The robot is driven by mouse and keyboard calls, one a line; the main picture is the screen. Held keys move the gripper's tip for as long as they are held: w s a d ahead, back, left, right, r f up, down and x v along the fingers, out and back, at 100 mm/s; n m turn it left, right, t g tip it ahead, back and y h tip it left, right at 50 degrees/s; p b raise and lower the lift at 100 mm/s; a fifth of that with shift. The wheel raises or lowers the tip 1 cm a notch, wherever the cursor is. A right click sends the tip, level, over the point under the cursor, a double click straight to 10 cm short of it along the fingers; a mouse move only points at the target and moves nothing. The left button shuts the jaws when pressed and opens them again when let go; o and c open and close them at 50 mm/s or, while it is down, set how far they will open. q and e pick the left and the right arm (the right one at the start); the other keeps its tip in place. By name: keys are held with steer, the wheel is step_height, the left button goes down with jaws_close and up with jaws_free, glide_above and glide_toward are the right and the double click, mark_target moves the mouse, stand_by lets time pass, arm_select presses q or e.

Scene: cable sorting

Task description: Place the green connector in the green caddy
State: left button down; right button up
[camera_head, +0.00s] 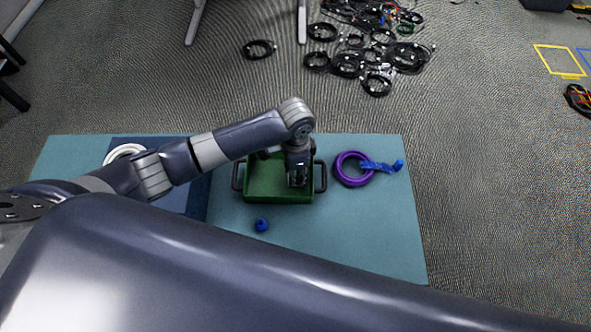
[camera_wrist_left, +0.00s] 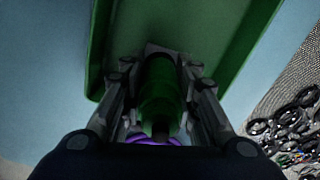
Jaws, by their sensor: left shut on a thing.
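The green caddy (camera_head: 262,186) is an open tray with dark handles at both ends, lying on the teal mat. My left gripper (camera_head: 298,182) points down over the right part of the caddy. In the left wrist view the left gripper (camera_wrist_left: 160,80) is shut on the green connector (camera_wrist_left: 160,95), a dark green rounded piece between its fingers. The green caddy (camera_wrist_left: 240,60) lies behind the connector in that view. I cannot tell whether the connector touches the caddy floor. In the head view the connector is hidden by the gripper. My right gripper is not in view.
A purple ring (camera_head: 341,173) with a blue piece (camera_head: 385,166) lies right of the caddy. A small blue object (camera_head: 261,225) lies in front of it. A white ring (camera_head: 115,153) is at the left on a blue area. Several black cable coils (camera_head: 347,65) lie on the floor beyond.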

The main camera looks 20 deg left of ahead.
arm_select(q)
steer(key=c, duration=1.2)
jaws_free()
steer(key=shift+c, duration=0.2)
step_height(320, 180, up, 12)
steer(key=shift+r, duration=0.2)
